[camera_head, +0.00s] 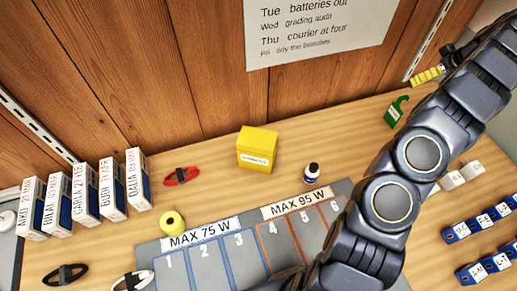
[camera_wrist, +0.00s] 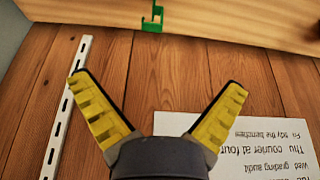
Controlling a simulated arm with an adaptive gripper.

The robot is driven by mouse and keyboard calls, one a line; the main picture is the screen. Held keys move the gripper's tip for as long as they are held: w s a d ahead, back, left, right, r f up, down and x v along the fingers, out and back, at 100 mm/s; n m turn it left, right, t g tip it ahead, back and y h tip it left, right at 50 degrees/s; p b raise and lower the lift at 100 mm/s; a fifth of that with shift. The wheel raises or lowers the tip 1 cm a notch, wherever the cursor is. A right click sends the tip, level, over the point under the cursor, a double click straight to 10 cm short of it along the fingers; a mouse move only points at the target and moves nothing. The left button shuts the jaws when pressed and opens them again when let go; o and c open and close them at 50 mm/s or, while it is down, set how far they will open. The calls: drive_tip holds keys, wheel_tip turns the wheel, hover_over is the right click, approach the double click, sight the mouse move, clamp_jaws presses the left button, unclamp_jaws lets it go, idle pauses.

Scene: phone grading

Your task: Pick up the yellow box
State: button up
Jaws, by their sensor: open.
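The yellow box (camera_head: 257,149) stands on the wooden table near the back wall, with a white label low on its front. It is not in the wrist view. My gripper (camera_head: 437,64) is raised at the upper right, well away from the box and partly hidden by my arm. In the wrist view my gripper (camera_wrist: 157,82) shows its two yellow fingers spread wide, with nothing between them. It faces the wooden wall.
Several labelled boxes (camera_head: 85,196) stand at left. A grey numbered mat (camera_head: 205,269) is in front. A green holder (camera_head: 396,111) stands at right.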

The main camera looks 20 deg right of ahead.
drive_tip(key=w+a+f+n+y, duration=0.15)
drive_tip(key=w+a, duration=0.25)
drive_tip(key=a, duration=0.6)
drive_tip(key=n+g+y, duration=0.2)
drive_tip(key=n, duration=0.8)
hover_over(260, 138)
drive_tip(key=s+d, duration=0.2)
drive_tip(key=f, duration=0.4)
drive_tip(key=shift+w+d+m, duration=0.1)
drive_tip(key=shift+w+m, duration=0.15)
drive_tip(key=shift+a+f, duration=0.15)
drive_tip(key=shift+a, duration=0.1)
drive_tip(key=x, duration=0.7)
drive_tip(key=shift+w+a, duration=0.1)
drive_tip(key=shift+w, duration=0.1)
drive_tip(key=c, duration=1.2)
